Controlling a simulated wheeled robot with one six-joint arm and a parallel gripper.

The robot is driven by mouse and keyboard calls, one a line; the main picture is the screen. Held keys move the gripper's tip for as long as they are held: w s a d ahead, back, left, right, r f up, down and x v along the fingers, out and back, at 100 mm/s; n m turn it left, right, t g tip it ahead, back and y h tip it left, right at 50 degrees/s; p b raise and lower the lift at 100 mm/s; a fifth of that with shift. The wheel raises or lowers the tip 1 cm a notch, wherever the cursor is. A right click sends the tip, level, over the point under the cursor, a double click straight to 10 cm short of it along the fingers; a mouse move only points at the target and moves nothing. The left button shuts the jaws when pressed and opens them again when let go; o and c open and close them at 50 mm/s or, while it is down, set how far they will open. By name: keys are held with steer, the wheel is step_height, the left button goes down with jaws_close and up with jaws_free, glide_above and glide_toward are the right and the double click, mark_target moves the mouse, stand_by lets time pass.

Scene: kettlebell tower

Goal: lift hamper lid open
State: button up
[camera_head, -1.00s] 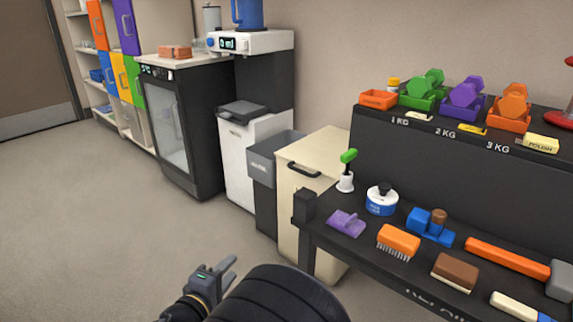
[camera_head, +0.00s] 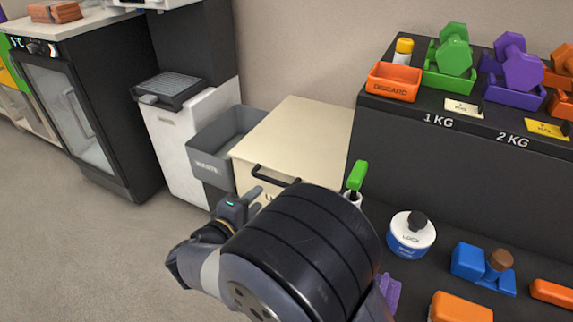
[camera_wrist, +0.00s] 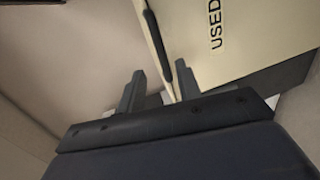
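The cream hamper stands against the wall with its lid (camera_head: 305,130) closed. A black bar handle (camera_head: 275,176) is at the lid's front edge; in the wrist view the handle (camera_wrist: 156,45) runs steeply, beside the cream front panel marked "USED" (camera_wrist: 215,30). My gripper (camera_head: 256,196) is in front of the hamper, just left of and below the handle. In the wrist view my gripper (camera_wrist: 159,68) is open and empty, and the handle's lower end appears between its fingertips. I cannot tell whether they touch. My forearm hides much of the hamper's front.
A grey waste bin (camera_head: 215,150) stands close against the hamper's left. The black shelf (camera_head: 385,130) with weights and an orange discard tray (camera_head: 394,80) is close on the right. A green-handled brush (camera_head: 356,176) stands near my arm. Open floor lies at left.

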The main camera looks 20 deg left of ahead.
mark_target(274, 183)
steer(key=b+x, duration=0.3)
steer(key=x, duration=0.7)
steer(key=shift+w, duration=0.2)
steer(key=shift+c, duration=0.5)
jaws_close()
